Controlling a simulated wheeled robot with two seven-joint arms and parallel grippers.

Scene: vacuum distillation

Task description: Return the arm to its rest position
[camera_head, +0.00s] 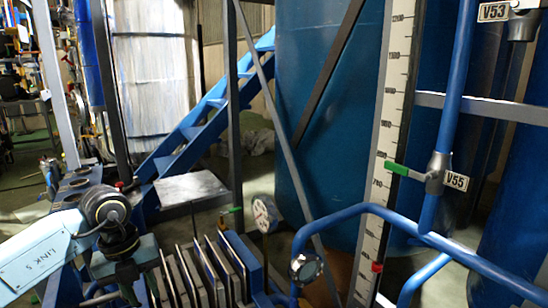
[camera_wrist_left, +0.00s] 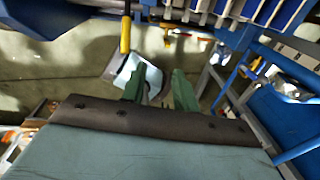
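The fingertips are hard to make out there. In the left wrist view, the two green fingers of my left gripper (camera_wrist_left: 158,88) stand apart, with nothing visibly held between them. A pale, light-blue shape (camera_wrist_left: 142,75) shows beyond the fingers; I cannot tell what it is. My right gripper is in neither view.
The upright plates (camera_head: 205,270) stand close to my left wrist. A pressure gauge (camera_head: 265,214), blue pipes (camera_head: 455,255), valve V55 (camera_head: 436,172) and a tall scale (camera_head: 385,150) stand to the right. A yellow handle (camera_wrist_left: 125,35) is near the fingers in the wrist view.

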